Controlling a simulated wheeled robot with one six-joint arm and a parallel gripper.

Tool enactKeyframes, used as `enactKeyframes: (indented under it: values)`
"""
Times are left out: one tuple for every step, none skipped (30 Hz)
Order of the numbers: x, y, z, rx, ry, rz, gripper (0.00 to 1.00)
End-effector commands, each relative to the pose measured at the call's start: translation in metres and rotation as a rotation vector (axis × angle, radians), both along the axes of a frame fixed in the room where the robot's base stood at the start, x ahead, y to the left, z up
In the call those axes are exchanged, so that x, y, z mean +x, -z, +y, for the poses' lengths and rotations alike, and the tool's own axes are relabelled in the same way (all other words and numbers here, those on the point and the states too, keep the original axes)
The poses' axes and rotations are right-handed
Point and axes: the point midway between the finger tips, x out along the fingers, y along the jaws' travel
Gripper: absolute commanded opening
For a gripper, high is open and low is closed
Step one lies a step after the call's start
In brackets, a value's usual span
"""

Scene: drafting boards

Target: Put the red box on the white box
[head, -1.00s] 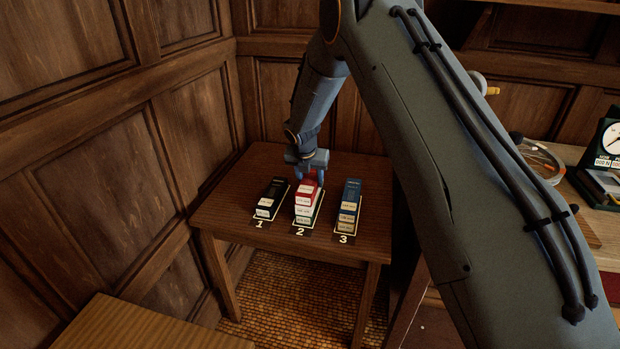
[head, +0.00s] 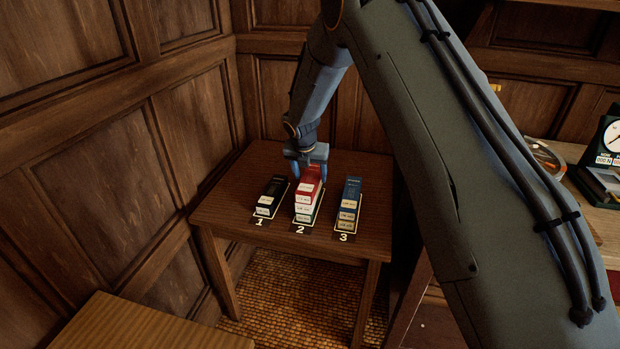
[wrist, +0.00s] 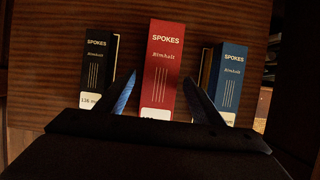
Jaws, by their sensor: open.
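The red box (head: 311,184) lies on top of the stack at spot 2. A white box (head: 303,209) shows directly under it in that stack, mostly hidden by the red box. My gripper (head: 309,174) is open just above the far part of the red box. In the wrist view the red box (wrist: 163,68) shows between the two spread fingers, one on each side and apart from it. Nothing is held.
Spot 1 at left holds a low stack topped by a black box (head: 273,190). Spot 3 at right holds a stack topped by a blue box (head: 351,189). Both stand close beside the middle stack. The small table's (head: 245,175) left and back areas are clear.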

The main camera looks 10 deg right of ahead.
Motion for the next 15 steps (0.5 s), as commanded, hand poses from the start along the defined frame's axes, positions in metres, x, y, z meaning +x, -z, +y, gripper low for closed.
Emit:
enactKeyframes:
  values:
    - [-0.002, -0.008, 0.001, 0.001, -0.001, -0.003, 0.61]
    - [-0.004, -0.013, 0.002, 0.001, 0.000, -0.004, 0.61]
    - [-0.007, -0.019, 0.003, 0.001, 0.001, -0.002, 0.61]
    - [-0.008, -0.025, 0.004, 0.001, 0.000, -0.003, 0.61]
    - [-0.011, -0.029, 0.005, 0.001, 0.000, -0.003, 0.61]
    - [-0.013, -0.036, 0.006, 0.001, -0.001, -0.003, 0.61]
    - [-0.015, -0.042, 0.006, 0.000, -0.002, -0.003, 0.61]
    - [-0.017, -0.047, 0.007, 0.000, -0.002, -0.003, 0.61]
    - [-0.020, -0.053, 0.008, 0.000, 0.000, -0.002, 0.61]
    - [-0.022, -0.058, 0.009, 0.001, 0.000, -0.003, 0.61]
    - [-0.024, -0.063, 0.010, 0.001, 0.000, -0.003, 0.61]
    - [-0.026, -0.069, 0.010, 0.001, 0.000, -0.004, 0.61]
    - [-0.028, -0.073, 0.011, 0.000, 0.000, -0.002, 0.61]
    - [-0.030, -0.076, 0.011, 0.001, 0.000, -0.001, 0.61]
    - [-0.031, -0.081, 0.012, 0.000, -0.001, -0.002, 0.61]
